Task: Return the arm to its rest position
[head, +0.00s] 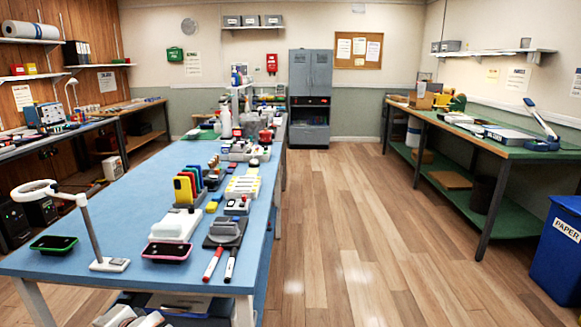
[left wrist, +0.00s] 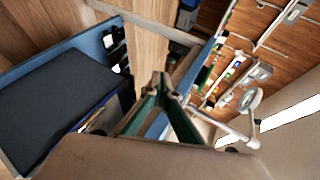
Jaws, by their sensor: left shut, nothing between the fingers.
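My left gripper (left wrist: 161,84) shows in the left wrist view with its two green-sided fingers converging. It is shut and empty, and no object touches its tips. The wrist view is strongly tilted, and the wrist housing fills its lower part. Neither of my arms shows in the head view, so where the gripper stands relative to the table cannot be told there. My right gripper is in neither view.
The long blue workbench (head: 120,215) carries phones, a white ring lamp (head: 90,225), a phone rack (head: 188,187) and two markers (head: 222,262). A green-topped bench (head: 480,140) and blue paper bin (head: 558,250) stand right. The wooden floor (head: 335,220) between is clear.

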